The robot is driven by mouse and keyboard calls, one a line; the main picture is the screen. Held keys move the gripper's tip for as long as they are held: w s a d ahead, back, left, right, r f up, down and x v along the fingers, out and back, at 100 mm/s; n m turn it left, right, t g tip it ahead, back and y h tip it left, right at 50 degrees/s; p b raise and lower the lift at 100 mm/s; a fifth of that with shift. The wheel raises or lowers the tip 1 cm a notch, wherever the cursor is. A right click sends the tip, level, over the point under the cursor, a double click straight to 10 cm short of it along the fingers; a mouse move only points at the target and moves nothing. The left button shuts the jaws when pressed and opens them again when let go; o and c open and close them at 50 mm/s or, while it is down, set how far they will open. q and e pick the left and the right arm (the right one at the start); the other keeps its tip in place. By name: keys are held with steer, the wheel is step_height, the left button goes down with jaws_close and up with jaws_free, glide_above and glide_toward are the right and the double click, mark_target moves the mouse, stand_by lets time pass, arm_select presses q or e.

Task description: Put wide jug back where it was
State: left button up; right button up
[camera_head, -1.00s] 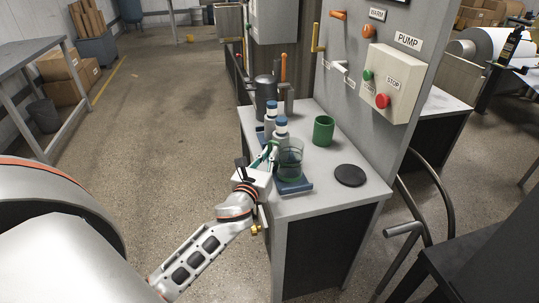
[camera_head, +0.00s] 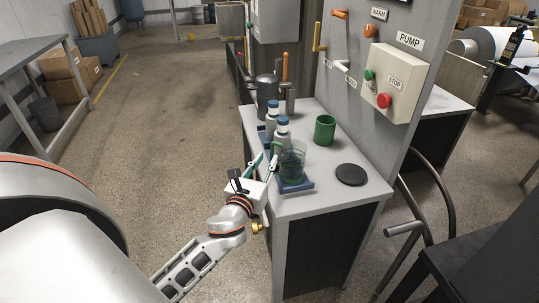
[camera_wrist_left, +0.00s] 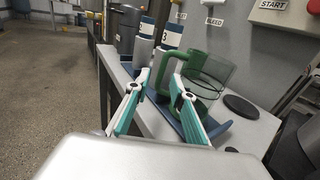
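The wide jug (camera_head: 292,160), clear with a green tint, stands upright at the near end of a blue tray (camera_head: 296,187) on the grey bench. It also shows in the left wrist view (camera_wrist_left: 211,76), beyond my fingers. My right gripper is not in view.
Two grey bottles with blue caps (camera_head: 282,130) stand behind the jug. A green mug (camera_head: 324,130) and a black disc (camera_head: 351,174) are to its right. A dark canister (camera_head: 266,94) stands farther back. The control panel wall (camera_head: 390,85) bounds the bench's right side.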

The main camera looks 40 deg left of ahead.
arm_select(q)
steer(key=v, duration=0.7)
steer(key=shift+s, duration=0.2)
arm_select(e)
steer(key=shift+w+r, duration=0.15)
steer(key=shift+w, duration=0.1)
arm_select(q)
steer(key=shift+r, duration=0.1)
